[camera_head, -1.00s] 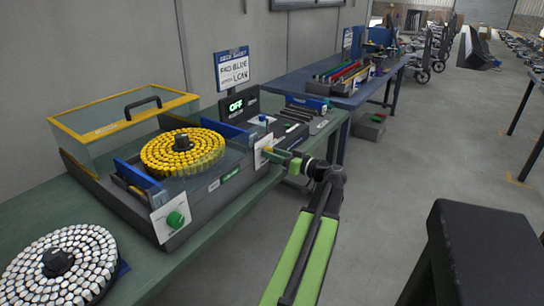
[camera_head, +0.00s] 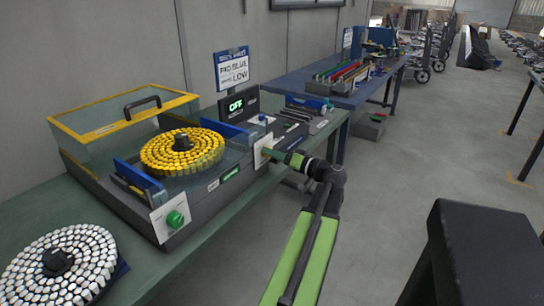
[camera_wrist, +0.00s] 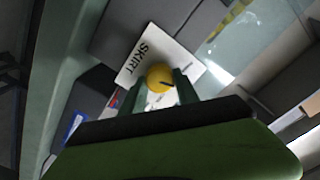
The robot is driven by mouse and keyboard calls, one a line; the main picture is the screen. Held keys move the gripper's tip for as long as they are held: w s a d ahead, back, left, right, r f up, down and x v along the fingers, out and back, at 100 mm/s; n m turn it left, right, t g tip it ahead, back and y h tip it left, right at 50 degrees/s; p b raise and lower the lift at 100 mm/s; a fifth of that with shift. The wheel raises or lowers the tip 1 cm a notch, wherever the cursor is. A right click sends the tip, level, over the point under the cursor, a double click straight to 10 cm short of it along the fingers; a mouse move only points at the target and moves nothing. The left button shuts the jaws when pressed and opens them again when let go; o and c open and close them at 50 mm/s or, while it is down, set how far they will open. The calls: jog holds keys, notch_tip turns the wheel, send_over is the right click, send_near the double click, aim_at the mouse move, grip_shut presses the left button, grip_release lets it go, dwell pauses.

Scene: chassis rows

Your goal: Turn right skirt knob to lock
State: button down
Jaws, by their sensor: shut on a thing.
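The right skirt knob (camera_wrist: 159,78) is round and yellow with a dark pointer mark, on a white plate (camera_wrist: 178,52) lettered SKIRT in the wrist view. My gripper (camera_wrist: 160,84) has one finger on each side of the knob and is shut on it. In the head view my gripper (camera_head: 272,154) reaches the white plate (camera_head: 260,150) at the right end of the machine's front; the knob is hidden there by my fingers. A green knob (camera_head: 175,219) sits on another white plate at the machine's left front corner.
The machine (camera_head: 190,205) has a yellow-framed clear cover (camera_head: 120,117) and a disc of yellow-capped vials (camera_head: 182,152). A disc of white-capped vials (camera_head: 58,265) lies at the left. A display (camera_head: 236,105) reads OFF. The floor (camera_head: 420,150) at the right is open; a dark block (camera_head: 480,250) stands nearby.

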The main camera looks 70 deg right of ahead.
jog(key=m, duration=1.2)
jog(key=shift+d, duration=0.1)
jog(key=shift+m, duration=0.3)
dwell(0.3)
jog(key=c, duration=0.9)
grip_release()
jog(key=v, duration=1.7)
jog(key=shift+s, duration=0.2)
